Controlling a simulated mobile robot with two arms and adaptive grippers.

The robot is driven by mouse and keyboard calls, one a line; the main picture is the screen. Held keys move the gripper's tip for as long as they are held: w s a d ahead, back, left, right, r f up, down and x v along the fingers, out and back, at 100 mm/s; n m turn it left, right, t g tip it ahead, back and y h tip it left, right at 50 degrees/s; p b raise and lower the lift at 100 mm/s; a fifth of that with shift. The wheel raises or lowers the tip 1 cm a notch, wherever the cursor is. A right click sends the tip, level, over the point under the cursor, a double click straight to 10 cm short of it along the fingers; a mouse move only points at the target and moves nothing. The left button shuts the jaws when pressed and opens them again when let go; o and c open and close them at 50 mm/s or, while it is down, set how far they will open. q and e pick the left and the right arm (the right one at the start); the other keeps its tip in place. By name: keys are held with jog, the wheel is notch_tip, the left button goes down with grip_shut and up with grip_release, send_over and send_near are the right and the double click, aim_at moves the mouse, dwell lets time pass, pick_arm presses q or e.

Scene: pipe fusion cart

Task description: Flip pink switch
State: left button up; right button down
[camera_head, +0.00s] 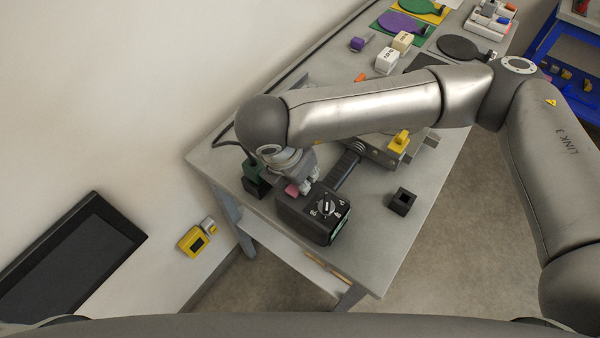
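The pink switch (291,190) is a small pink block at the back left top edge of a black box (310,225). The box has a round dial and white markings on top and stands near the table's front end. My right arm reaches in from the right, and my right gripper (307,187) points down just beside the pink switch. Its fingers are small and partly hidden by the wrist, so I cannot tell whether they are open or touch the switch. My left gripper is not in view.
A grey table (375,260) bears a small black square holder (402,201), a yellow-topped clamp (400,141), a dark green block (255,180), white cubes (387,62) and paddles (402,24). A yellow box (193,241) is on the wall.

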jog(key=c, duration=1.2)
grip_release()
jog(key=shift+c, duration=0.2)
jog(key=shift+r, duration=0.1)
jog(key=v, duration=1.1)
jog(key=shift+r, duration=0.4)
jog(key=shift+s+a, duration=0.1)
jog(key=shift+s, duration=0.1)
